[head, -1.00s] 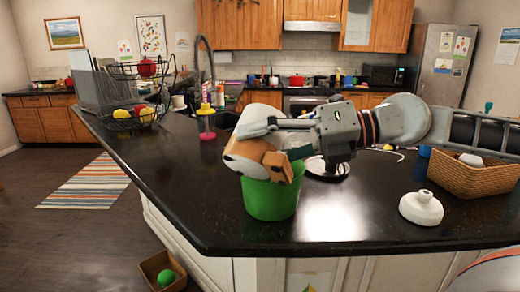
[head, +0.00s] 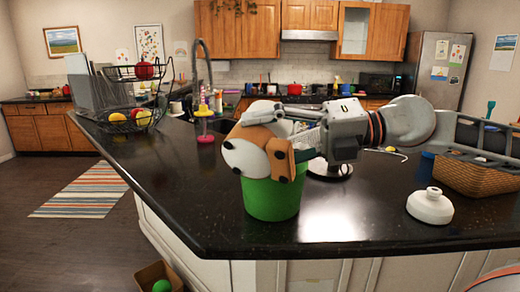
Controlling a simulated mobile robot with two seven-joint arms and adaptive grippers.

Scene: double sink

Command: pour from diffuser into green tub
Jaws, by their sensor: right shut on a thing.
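The diffuser (head: 245,157), white and wood-coloured with dark round feet, is steeply tilted over the green tub (head: 271,200). Its underside faces my view, so its opening is hidden. My right gripper (head: 287,127) is shut on it from the right. The diffuser overlaps the tub's rim in the picture; I cannot tell whether they touch. The tub stands upright on the black counter near its front edge. Its inside is hidden, and no liquid shows. My left gripper is not in view.
A white domed piece with a short neck (head: 430,206) lies on the counter at right, near a wicker basket (head: 478,177). A wire fruit rack (head: 133,98) and a tall faucet (head: 206,75) stand at left. The counter (head: 360,215) right of the tub is clear.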

